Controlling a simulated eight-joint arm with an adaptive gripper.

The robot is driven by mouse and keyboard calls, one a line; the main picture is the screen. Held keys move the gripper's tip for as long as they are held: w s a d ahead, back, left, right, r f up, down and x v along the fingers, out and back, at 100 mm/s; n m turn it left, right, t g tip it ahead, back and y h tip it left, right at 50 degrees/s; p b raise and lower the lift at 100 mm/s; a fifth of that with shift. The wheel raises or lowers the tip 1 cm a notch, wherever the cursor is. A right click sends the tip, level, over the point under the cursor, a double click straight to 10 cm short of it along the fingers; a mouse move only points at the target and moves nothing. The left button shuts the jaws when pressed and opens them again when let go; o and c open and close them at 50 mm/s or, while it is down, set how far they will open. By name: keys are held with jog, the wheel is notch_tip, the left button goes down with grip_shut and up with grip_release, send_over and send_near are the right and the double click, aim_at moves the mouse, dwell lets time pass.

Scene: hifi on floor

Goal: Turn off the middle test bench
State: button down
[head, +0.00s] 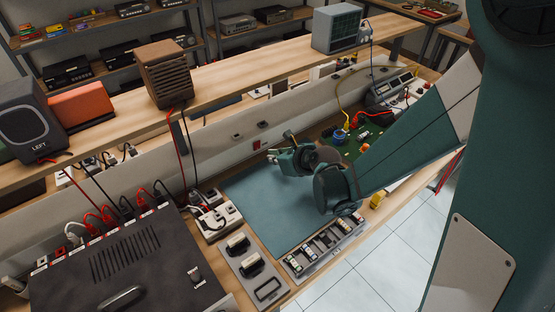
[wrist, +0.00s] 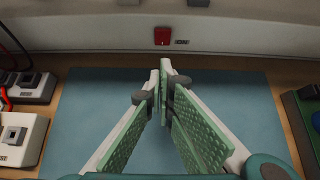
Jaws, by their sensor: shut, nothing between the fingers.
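The workbench has a blue mat (head: 245,195) and an upright pale back panel. A small red switch (head: 257,145) sits on that panel behind the mat. It also shows in the wrist view (wrist: 162,36), at top centre, with a small dark label to its right. My gripper (head: 272,156) is above the mat, in front of the panel. In the wrist view my gripper (wrist: 165,72) points toward the panel, its tips together just below the red switch in the picture. It is empty and appears apart from the switch.
A white socket box (head: 216,222) with plugs stands left of the mat. A black amplifier (head: 120,262) with red plugs is at front left. A tray of small parts (head: 323,247) lies at the front edge. A wooden shelf (head: 225,70) runs above the panel. A green board (head: 365,135) lies right.

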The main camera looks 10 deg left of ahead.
aim_at(257, 146)
jog(key=x, duration=0.3)
jog(key=r+b+x, duration=0.1)
jog(key=x, duration=0.1)
jog(key=shift+w+a+f, duration=0.15)
jog(key=shift+w+a, duration=1)
jog(key=shift+w+a+r, duration=0.25)
jog(key=shift+r, duration=0.25)
jog(key=shift+r, duration=0.65)
jog(key=shift+s+d, duration=0.1)
